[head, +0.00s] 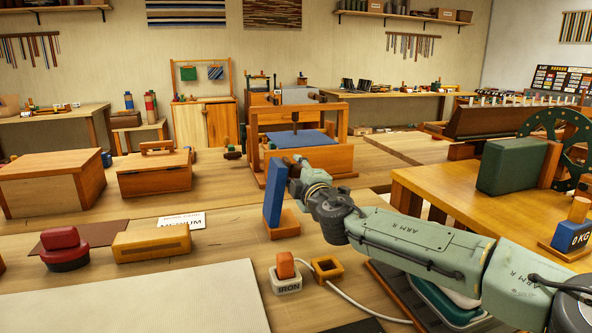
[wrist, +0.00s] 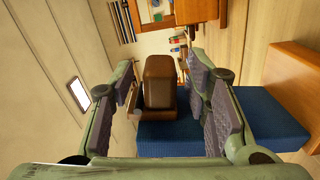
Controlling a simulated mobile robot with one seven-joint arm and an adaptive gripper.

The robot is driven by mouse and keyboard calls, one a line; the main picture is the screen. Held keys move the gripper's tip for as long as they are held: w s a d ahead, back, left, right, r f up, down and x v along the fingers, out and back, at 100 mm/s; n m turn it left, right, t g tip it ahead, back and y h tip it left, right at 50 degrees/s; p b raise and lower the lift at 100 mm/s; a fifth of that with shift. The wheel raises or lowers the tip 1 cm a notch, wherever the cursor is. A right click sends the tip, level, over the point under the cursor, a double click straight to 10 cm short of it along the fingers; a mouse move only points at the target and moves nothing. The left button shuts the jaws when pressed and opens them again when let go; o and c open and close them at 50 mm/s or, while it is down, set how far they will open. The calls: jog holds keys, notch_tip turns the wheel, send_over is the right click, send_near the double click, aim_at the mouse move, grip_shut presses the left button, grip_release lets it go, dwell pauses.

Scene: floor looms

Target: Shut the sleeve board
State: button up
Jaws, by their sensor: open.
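The sleeve board is most likely the blue padded board (head: 273,195), standing upright on a small wooden base (head: 284,224) at the table's middle. In the wrist view the blue pad (wrist: 265,115) lies across the lower right, with its wooden base (wrist: 300,80) at the right edge. My gripper (head: 292,167) is beside the board's upper end, on its right in the head view. In the wrist view my gripper (wrist: 160,68) is open, and a brown rounded block (wrist: 160,82) shows between the fingers. I cannot tell whether the block belongs to the board or whether my fingers touch it.
A white holder marked IRON (head: 287,284) and a small wooden frame (head: 326,270) stand in front of the board. A wooden press with a blue top (head: 305,140) stands behind. Wooden boxes (head: 55,183) are at left. The pale mat (head: 160,300) is clear.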

jog(key=shift+w+a, duration=0.2)
jog(key=shift+w, duration=0.4)
grip_shut()
dwell(0.5)
